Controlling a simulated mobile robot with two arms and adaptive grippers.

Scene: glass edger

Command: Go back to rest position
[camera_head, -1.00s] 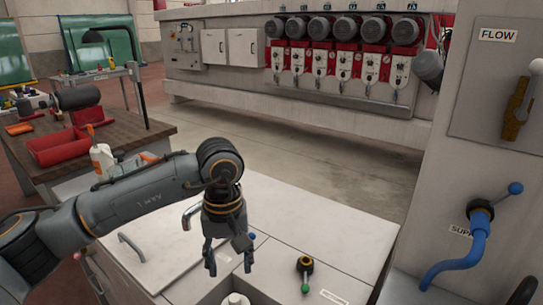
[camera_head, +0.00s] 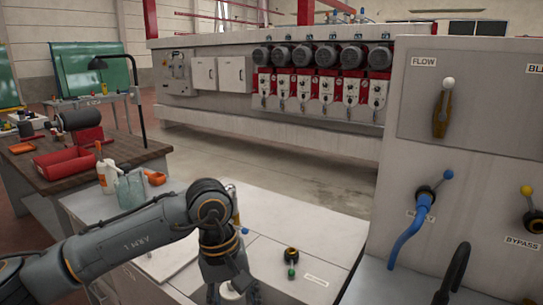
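My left arm comes in from the lower left, and my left gripper (camera_head: 231,291) points down over the white cabinet top at the bottom of the head view. Its fingers are spread apart, with no object seen held between them. A white round thing (camera_head: 230,292) shows behind and below the fingers, partly hidden, and I cannot tell its distance from them. My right gripper is out of view.
A white cabinet top (camera_head: 310,225) carries a small black-and-green knob (camera_head: 291,258). At right a panel (camera_head: 420,130) has a FLOW lever (camera_head: 441,112), a blue-handled valve (camera_head: 424,198) and a yellow-handled one (camera_head: 530,210). At left a wooden bench (camera_head: 110,153) holds a red bin (camera_head: 64,163).

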